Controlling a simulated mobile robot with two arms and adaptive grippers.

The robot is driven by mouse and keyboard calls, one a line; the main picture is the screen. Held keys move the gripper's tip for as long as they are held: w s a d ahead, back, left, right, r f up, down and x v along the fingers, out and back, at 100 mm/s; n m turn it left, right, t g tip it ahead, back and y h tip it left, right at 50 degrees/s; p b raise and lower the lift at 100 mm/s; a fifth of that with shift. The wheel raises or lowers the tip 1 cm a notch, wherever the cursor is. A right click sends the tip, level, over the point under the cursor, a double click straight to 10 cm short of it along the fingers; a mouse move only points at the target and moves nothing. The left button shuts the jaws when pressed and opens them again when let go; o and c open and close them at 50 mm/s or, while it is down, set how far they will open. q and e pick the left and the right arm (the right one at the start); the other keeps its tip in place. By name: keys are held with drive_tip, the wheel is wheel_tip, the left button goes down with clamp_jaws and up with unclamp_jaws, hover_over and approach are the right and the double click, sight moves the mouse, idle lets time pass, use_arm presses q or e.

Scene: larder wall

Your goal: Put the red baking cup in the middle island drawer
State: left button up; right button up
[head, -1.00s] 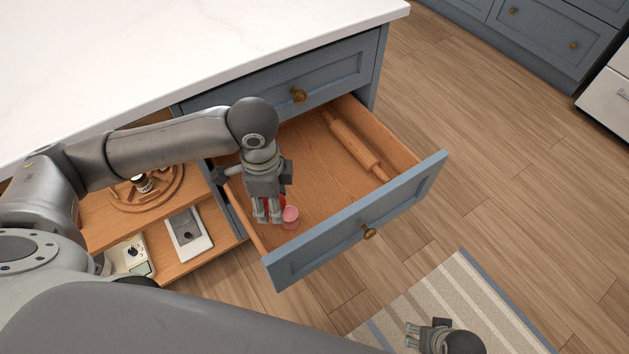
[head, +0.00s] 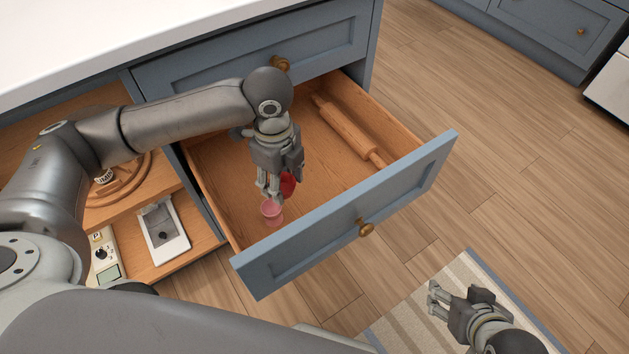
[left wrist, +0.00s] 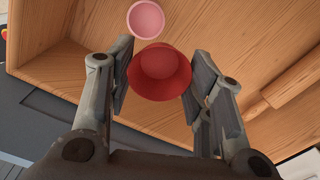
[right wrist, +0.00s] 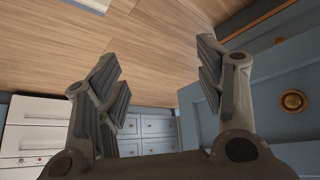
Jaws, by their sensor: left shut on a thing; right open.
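The red baking cup (left wrist: 160,88) is between the fingers of my left gripper (left wrist: 158,82), which is shut on it. In the head view the red cup (head: 288,184) shows partly behind the fingers of my left gripper (head: 270,193). The gripper points down inside the open island drawer (head: 345,215), near its front left. I cannot tell whether the cup touches the drawer floor. A pink cup (head: 271,212) is in the drawer close to the fingertips; it also shows in the left wrist view (left wrist: 146,19). My right gripper (head: 437,300) is open and empty over the striped rug.
A rolling pin (head: 347,130) lies at the drawer's right side. A closed drawer (head: 255,50) is above. Open shelves at left hold a round wooden rack (head: 128,185), a white-framed device (head: 163,233) and a meter-like box (head: 104,258). The drawer's middle floor is clear.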

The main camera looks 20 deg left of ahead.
drive_tip(key=w+a+r+t+y+b, duration=0.1)
drive_tip(key=w+a+r+t+b, duration=0.15)
drive_tip(key=w+r+t, duration=0.45)
use_arm(q)
drive_tip(key=w+d+f, duration=0.1)
drive_tip(key=w+f, duration=0.1)
drive_tip(key=w+d+f+b, duration=0.1)
drive_tip(key=w+d+f, duration=0.1)
drive_tip(key=w+f, duration=0.1)
drive_tip(key=w+d+f, duration=0.1)
drive_tip(key=w+f, duration=0.1)
drive_tip(key=w, duration=0.1)
drive_tip(key=shift+w+d+f+b, duration=0.1)
drive_tip(key=shift+d+f+b, duration=0.2)
drive_tip(key=shift+d+b, duration=0.1)
drive_tip(key=shift+w+f, duration=0.15)
wheel_tip(320, 180, down, 3)
drive_tip(key=shift+w+d+f+b, duration=0.1)
drive_tip(key=shift+b, duration=0.95)
use_arm(e)
drive_tip(key=a+r+t+y, duration=0.1)
drive_tip(key=r+t+y, duration=0.1)
drive_tip(key=r+t, duration=0.3)
drive_tip(key=a+r+t+y, duration=0.2)
drive_tip(key=r+t, duration=0.3)
drive_tip(key=r, duration=0.8)
drive_tip(key=shift+w+a+r+n+t+y, duration=0.15)
drive_tip(key=shift+w+r+n+t+y, duration=0.15)
drive_tip(key=shift+w+n+t, duration=0.15)
